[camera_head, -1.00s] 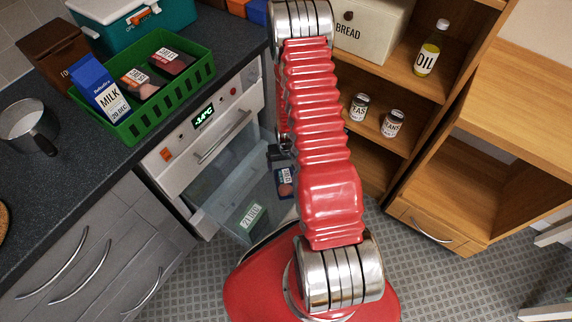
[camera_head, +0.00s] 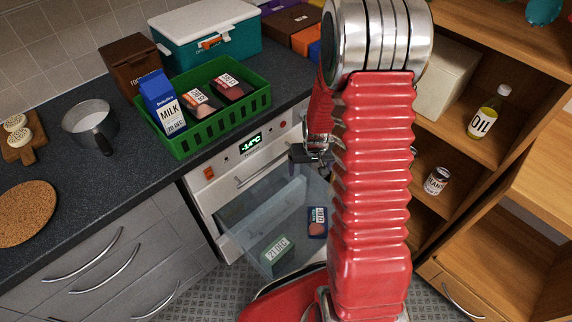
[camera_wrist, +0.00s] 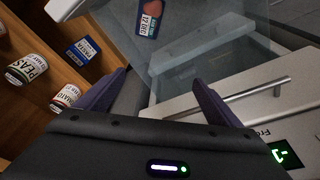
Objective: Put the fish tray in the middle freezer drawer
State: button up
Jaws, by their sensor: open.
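Two labelled food trays stand in the green crate on the counter: one with orange-pink contents (camera_head: 200,103) and a darker red one (camera_head: 231,88). I cannot tell for sure which holds fish. The freezer (camera_head: 215,181) has a clear drawer (camera_head: 250,228) pulled out below a shut front with a handle; whether it is the middle drawer is unclear. Inside are a dated tray (camera_head: 317,222), also in the wrist view (camera_wrist: 149,20), and a green box (camera_head: 278,256). My gripper (camera_head: 304,160) is open and empty by the freezer front, partly hidden by my arm; its fingers show in the wrist view (camera_wrist: 165,95).
The green crate (camera_head: 190,146) also holds a milk carton (camera_head: 162,103). A pot (camera_head: 91,122) stands left of it, a teal cool box (camera_head: 206,38) behind.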

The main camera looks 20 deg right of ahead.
jog(key=s+a+r+n+t, duration=0.15)
jog(key=a+r, duration=0.35)
jog(key=r, duration=0.6)
jog(key=s+a+r, duration=0.3)
jog(key=a+r, duration=0.1)
jog(key=r, duration=0.6)
jog(key=s+a+r+n, duration=0.1)
jog(key=s+a+r, duration=0.3)
jog(key=s+r, duration=0.2)
jog(key=s+a+r+n+t+y, duration=0.1)
jog(key=s+a+r, duration=0.3)
jog(key=s, duration=0.5)
notch_tip(320, 180, up, 2)
jog(key=shift+a+r, duration=0.2)
jog(key=shift+t, duration=0.25)
jog(key=shift+c, duration=0.6)
